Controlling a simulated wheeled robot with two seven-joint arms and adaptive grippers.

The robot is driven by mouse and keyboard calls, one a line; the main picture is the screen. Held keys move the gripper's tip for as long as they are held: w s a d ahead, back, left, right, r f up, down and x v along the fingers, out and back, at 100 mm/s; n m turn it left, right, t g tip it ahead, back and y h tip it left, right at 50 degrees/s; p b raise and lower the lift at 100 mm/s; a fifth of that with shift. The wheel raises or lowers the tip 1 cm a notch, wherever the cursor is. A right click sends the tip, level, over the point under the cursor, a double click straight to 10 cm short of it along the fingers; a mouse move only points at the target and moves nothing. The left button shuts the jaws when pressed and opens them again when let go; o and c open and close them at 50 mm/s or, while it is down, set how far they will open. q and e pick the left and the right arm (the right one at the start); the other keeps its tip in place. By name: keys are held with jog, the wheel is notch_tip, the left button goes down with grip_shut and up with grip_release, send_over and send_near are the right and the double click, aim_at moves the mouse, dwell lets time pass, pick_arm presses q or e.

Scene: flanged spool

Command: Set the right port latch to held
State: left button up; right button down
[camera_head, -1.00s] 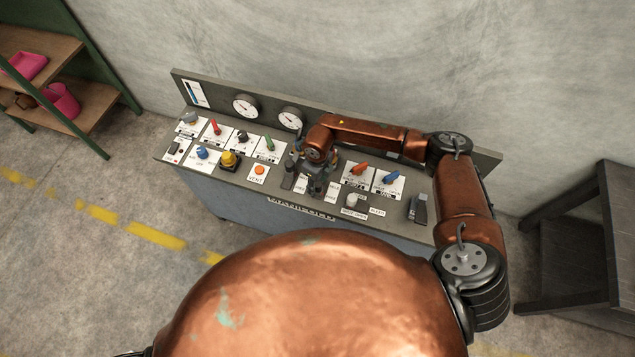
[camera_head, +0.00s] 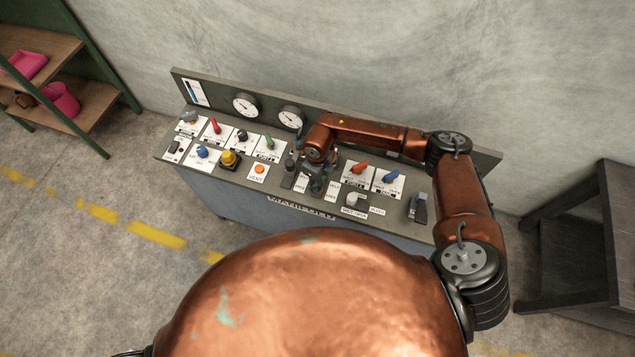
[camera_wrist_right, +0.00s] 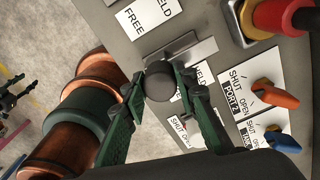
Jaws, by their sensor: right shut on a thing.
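My right gripper (camera_head: 317,182) is over the panel's middle, where two small latches sit side by side. In the right wrist view its green fingers (camera_wrist_right: 162,88) are shut on the dark round knob of the right port latch (camera_wrist_right: 160,84). The latch's metal plate (camera_wrist_right: 203,50) shows behind the knob. A white FREE/HELD label (camera_wrist_right: 150,14) is above, and a partly covered HELD label (camera_wrist_right: 204,76) is beside the fingers. The fingers hide part of the latch, so I cannot tell its exact setting. Part of my left gripper (camera_wrist_right: 14,98) shows at the wrist view's left edge.
Close by are the orange knob (camera_head: 360,168), the blue knob (camera_head: 391,176) and a grey knob (camera_head: 355,201). A black switch (camera_head: 418,208) is at the right. Several controls and two gauges (camera_head: 245,105) fill the left side.

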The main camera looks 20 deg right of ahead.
jog(key=shift+w, duration=0.1)
jog(key=w+d+b, duration=0.2)
jog(key=w+b, duration=0.1)
jog(key=shift+w+d+f, duration=0.15)
jog(key=shift+w+d, duration=0.05)
jog(key=shift+w, duration=0.05)
jog(key=shift+w+d, duration=0.2)
jog(key=shift+r, duration=0.25)
jog(key=c, duration=1.5)
grip_release()
jog(key=shift+w, duration=0.1)
jog(key=shift+c, duration=0.2)
notch_tip(320, 180, up, 12)
jog(key=shift+f, duration=0.1)
